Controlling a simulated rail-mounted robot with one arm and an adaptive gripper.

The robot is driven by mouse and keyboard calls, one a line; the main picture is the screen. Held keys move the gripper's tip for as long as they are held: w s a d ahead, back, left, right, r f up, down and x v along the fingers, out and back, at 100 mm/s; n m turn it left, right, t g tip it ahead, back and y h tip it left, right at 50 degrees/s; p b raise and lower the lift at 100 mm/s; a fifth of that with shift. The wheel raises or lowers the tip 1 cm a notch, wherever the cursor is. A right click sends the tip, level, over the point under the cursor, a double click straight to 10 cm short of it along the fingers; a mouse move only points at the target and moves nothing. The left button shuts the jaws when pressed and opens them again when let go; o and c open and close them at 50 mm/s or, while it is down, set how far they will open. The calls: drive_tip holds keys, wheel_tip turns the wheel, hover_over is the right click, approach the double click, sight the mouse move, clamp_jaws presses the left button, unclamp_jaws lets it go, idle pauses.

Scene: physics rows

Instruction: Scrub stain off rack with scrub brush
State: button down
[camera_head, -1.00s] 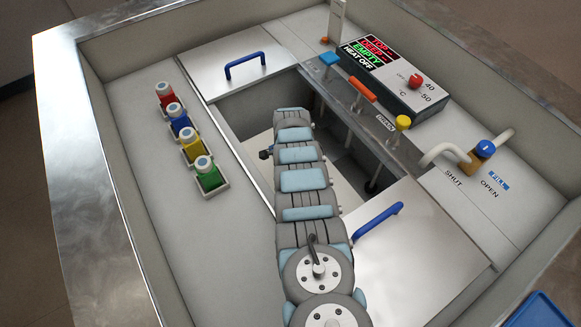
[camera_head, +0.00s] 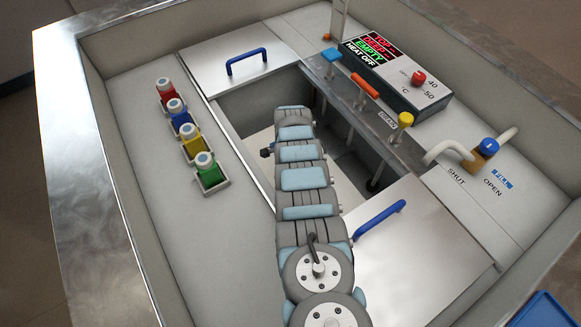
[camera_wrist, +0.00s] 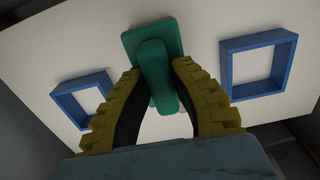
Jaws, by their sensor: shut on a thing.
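In the wrist view my gripper (camera_wrist: 157,72) has its yellow-edged fingers shut on the handle of a green scrub brush (camera_wrist: 150,38). The brush's flat green block lies beyond the fingertips, over a white rack surface (camera_wrist: 205,45); I cannot tell whether it touches. Two blue square handles stand on the rack, one left (camera_wrist: 62,105) and one right (camera_wrist: 290,68). I see no clear stain; the brush and fingers cover the middle. In the head view my arm hides the gripper and brush, and part of the white rack (camera_head: 346,190) shows inside the open well.
Metal lids with blue handles lie behind (camera_head: 225,85) and in front (camera_head: 420,255) of the well. Red, blue, yellow and green bottles (camera_head: 209,178) stand at left. A control box (camera_head: 395,80), colored knobs (camera_head: 364,87) and a fill valve (camera_head: 485,148) are at right.

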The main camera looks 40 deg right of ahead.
drive_tip(key=shift+w+f+b, duration=0.15)
drive_tip(key=shift+w+b, duration=0.1)
drive_tip(key=shift+b, duration=0.25)
drive_tip(key=shift+w+b, duration=0.3)
drive_tip(key=shift+b, duration=0.4)
drive_tip(key=shift+w+d, duration=0.1)
drive_tip(key=shift+w+d+f+b, duration=0.15)
drive_tip(key=shift+w+b, duration=0.5)
drive_tip(key=shift+b, duration=1.4)
drive_tip(key=shift+s+r+p, duration=0.15)
drive_tip(key=shift+r+p, duration=0.1)
drive_tip(key=shift+p, duration=0.55)
drive_tip(key=shift+s+a+p, duration=0.15)
drive_tip(key=shift+s+p, duration=0.5)
drive_tip(key=shift+p, duration=0.65)
drive_tip(key=shift+s+a+p, duration=0.15)
drive_tip(key=shift+s+p, duration=0.45)
drive_tip(key=shift+p, duration=0.7)
drive_tip(key=shift+s+r+p, duration=0.1)
drive_tip(key=shift+p, duration=0.25)
drive_tip(key=shift+s+a+p, duration=0.2)
drive_tip(key=shift+s+p, duration=0.4)
drive_tip(key=shift+p, duration=0.6)
drive_tip(key=shift+s+p, duration=0.65)
drive_tip(key=shift+p, duration=0.35)
